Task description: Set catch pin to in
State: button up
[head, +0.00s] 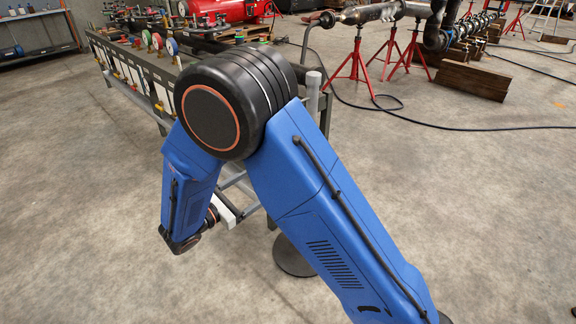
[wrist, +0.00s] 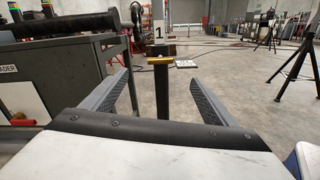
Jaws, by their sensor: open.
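My gripper (wrist: 160,78) shows in the wrist view with its two grey fingers wide apart and nothing between them. A dark upright post (wrist: 161,85) stands beyond the fingers, in line with the gap. It carries a yellow crosspiece (wrist: 161,60) and a white plate marked 1 (wrist: 158,31). I cannot tell whether the yellow piece is the catch pin, or which way the pin is set. In the head view my blue arm covers the middle, and the gripper's fingers cannot be made out there.
A dark bench (wrist: 62,75) stands close on the left in the wrist view. A long rack with gauges (head: 125,75) runs behind my arm in the head view. Red stands (head: 356,65) and a black hose (head: 450,127) are at the back right. Concrete floor is clear at right.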

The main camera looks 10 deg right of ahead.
jog(key=x, duration=1.5)
jog(key=shift+d, duration=0.15)
